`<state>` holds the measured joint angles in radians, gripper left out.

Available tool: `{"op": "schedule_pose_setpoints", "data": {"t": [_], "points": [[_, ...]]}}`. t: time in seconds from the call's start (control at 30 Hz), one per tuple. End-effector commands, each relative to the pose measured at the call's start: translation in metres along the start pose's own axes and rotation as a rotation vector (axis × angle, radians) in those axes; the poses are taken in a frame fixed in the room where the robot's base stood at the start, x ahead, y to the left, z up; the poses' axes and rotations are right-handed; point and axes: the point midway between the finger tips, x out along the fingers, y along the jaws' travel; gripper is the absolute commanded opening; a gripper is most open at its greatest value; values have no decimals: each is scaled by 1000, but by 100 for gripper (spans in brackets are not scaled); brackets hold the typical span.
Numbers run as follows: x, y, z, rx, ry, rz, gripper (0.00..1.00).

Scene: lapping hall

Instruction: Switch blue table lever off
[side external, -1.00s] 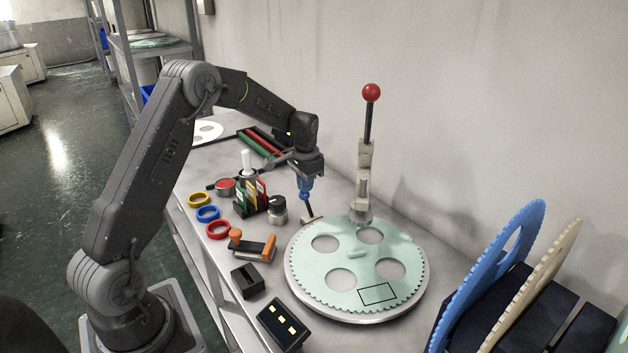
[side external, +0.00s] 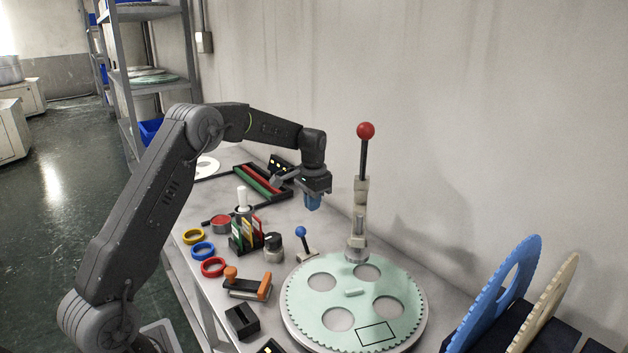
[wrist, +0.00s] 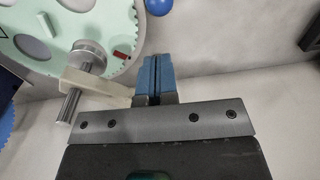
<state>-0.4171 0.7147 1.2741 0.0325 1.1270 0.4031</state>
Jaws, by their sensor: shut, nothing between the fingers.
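The blue table lever is a small lever with a blue ball knob (side external: 301,231) on a dark shaft. It rises from a light base plate on the table beside the round plate, and its shaft leans a little to the left in the side view. The blue ball also shows at the top edge of the wrist view (wrist: 158,6), with its shaft and base out of frame. My gripper (side external: 313,206) has blue fingers pressed together and holds nothing. It hangs above the lever's knob, apart from it. In the wrist view the fingertips (wrist: 156,62) are shut, pointing up the picture.
A tall lever with a red ball (side external: 366,130) stands right of my gripper, behind the mint toothed disc (side external: 345,283). A black-topped knob (side external: 273,243), file holder (side external: 245,232) and coloured rings (side external: 203,250) crowd the left. The wall is close behind.

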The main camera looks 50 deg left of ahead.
Motion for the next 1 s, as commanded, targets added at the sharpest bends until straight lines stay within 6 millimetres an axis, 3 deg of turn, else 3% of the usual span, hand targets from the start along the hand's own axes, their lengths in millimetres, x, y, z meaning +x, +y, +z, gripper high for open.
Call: {"op": "schedule_pose_setpoints", "data": {"t": [0.2, 0.4, 1.0], "points": [[-47, 0, -4, 0, 4, -2, 0], [-70, 0, -5, 0, 2, -1, 0], [-74, -23, -33, 0, -117, 73, 0]]}}
